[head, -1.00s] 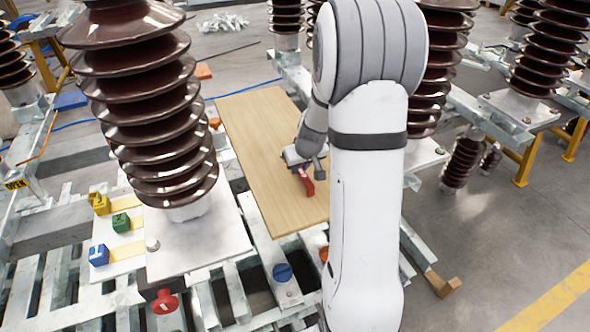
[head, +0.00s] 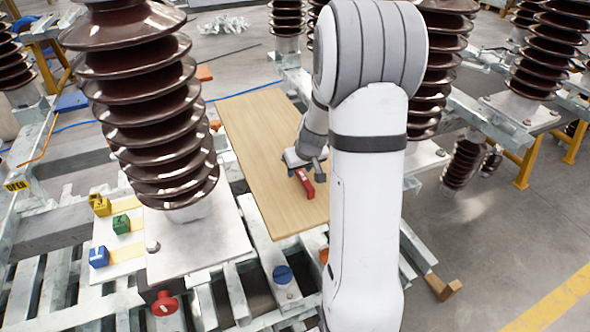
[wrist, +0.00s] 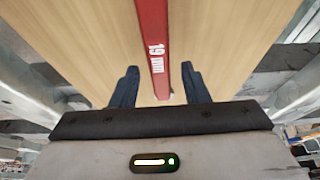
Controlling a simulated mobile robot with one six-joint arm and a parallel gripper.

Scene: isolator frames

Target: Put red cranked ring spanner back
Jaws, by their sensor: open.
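The red spanner (head: 305,184) lies on the wooden board, towards its right edge in the head view. In the wrist view the red spanner (wrist: 154,45) runs from the top edge down between the fingers, with "19 mm" printed on it; its ends are not clearly seen. My gripper (wrist: 160,85) is open, with one dark blue finger on each side of the spanner. In the head view my gripper (head: 305,165) is just over the spanner and partly hides it. I cannot tell whether the fingers touch it.
The wooden board (head: 258,150) is otherwise bare and lies on a metal frame. A large brown ribbed insulator (head: 160,130) stands to its left. Yellow, green and blue (head: 99,256) blocks sit on a pale plate. A red knob (head: 164,303) and a blue knob (head: 282,274) are in front.

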